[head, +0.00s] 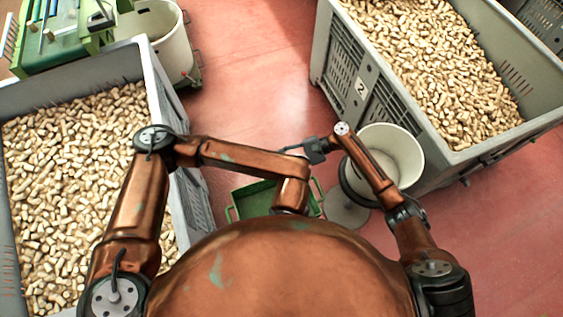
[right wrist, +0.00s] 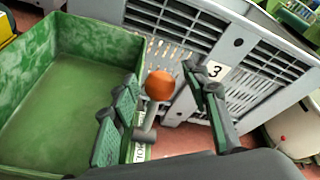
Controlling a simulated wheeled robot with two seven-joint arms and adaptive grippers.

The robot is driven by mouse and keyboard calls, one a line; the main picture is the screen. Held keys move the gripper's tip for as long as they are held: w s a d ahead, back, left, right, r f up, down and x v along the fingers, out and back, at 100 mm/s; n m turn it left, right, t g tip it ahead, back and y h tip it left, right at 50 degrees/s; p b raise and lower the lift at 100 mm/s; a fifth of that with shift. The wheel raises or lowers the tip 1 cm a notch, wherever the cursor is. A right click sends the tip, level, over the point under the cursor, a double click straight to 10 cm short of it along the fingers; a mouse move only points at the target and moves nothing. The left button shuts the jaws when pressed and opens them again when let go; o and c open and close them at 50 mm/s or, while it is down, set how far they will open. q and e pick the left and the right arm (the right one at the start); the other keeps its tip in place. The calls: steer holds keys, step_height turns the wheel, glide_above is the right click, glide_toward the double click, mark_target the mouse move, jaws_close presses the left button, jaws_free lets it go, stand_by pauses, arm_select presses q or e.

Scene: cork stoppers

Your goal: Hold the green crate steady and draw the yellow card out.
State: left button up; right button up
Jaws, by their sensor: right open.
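The green crate (head: 252,198) is low in the middle of the head view, partly hidden by my arm and body. In the right wrist view the crate (right wrist: 70,85) fills the left side, and the visible part of its inside looks empty. My right gripper (right wrist: 163,100) is open beside the crate's right wall. An orange ball (right wrist: 160,85) on a grey stem appears between its fingers. A white lettered strip (right wrist: 140,140) shows below it. I cannot make out the yellow card for certain; a yellow patch (right wrist: 6,27) shows at the left edge. My left gripper is hidden.
Grey bins of corks stand at left (head: 62,85) and right (head: 345,75) in the head view. A cream tub (head: 408,160) stands near my right arm. A grey bin wall marked 3 (right wrist: 240,45) rises behind the crate. Red floor (head: 255,100) is clear between the bins.

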steer(key=shift+c, duration=0.2)
jaws_close()
stand_by(0.4)
